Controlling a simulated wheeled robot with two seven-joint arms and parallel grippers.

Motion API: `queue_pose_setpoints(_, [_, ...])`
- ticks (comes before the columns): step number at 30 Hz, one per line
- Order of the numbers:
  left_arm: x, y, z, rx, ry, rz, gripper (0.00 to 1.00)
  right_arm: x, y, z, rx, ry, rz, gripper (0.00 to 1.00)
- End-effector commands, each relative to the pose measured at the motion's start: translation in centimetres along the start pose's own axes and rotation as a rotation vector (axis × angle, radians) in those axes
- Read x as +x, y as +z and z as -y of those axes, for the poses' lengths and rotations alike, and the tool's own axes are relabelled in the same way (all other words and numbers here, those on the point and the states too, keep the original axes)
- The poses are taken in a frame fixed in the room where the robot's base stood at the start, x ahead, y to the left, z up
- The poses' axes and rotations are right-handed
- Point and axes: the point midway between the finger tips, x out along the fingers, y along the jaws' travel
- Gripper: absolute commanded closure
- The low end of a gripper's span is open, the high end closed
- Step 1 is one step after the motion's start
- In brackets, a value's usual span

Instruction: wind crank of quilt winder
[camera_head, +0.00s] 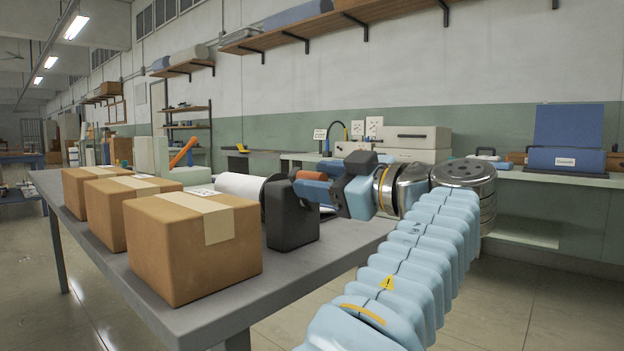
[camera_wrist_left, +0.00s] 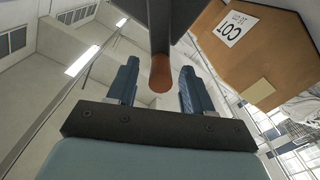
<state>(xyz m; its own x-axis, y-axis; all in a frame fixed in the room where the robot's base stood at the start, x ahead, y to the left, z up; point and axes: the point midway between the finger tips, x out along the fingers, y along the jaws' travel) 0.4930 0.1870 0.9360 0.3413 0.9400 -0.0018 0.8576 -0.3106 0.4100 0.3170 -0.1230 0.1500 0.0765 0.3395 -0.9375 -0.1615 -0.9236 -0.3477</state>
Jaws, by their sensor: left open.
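The quilt winder stands on the grey table, with a dark end stand (camera_head: 291,218) and a white roll (camera_head: 240,186) behind the boxes. Its crank has an orange-brown handle (camera_head: 308,175). My left gripper (camera_head: 322,183) is at the handle, reaching in from the right. In the left wrist view, the handle (camera_wrist_left: 160,73) lies between the two blue fingers of my left gripper (camera_wrist_left: 159,82). The fingers are open, with a gap on each side of it. The crank arm is mostly hidden in the head view. My right gripper is out of view.
Several cardboard boxes, the nearest a large one (camera_head: 192,244), stand along the near side of the grey table (camera_head: 285,279). A box with a COT label (camera_wrist_left: 262,42) is near the gripper in the left wrist view. A wall counter (camera_head: 545,178) holds cases behind my arm.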

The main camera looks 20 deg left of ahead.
Motion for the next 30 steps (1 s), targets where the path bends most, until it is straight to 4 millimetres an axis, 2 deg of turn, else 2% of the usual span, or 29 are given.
queue_pose_setpoints(9, [-7.8, -0.1, -0.1, 0.002, 0.003, -0.001, 0.49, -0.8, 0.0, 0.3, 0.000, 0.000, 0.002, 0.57])
queue_pose_setpoints(15, [-10.9, 0.0, -0.1, 0.001, 0.000, 0.000, 0.49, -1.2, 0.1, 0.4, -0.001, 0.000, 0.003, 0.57])
queue_pose_setpoints(19, [-11.6, 0.1, 0.0, 0.003, -0.001, 0.001, 0.49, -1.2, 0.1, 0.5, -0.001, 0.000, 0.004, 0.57])
queue_pose_setpoints(26, [-11.7, 0.1, 0.0, 0.003, -0.001, 0.001, 0.49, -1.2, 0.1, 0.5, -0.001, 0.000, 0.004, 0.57])
queue_pose_setpoints(29, [-11.5, 0.4, -0.2, 0.015, 0.001, 0.003, 0.62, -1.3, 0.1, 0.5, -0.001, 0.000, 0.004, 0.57])
queue_pose_setpoints(30, [-11.2, 1.1, -0.6, 0.041, 0.006, 0.010, 0.68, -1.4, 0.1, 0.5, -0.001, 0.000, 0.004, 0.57])
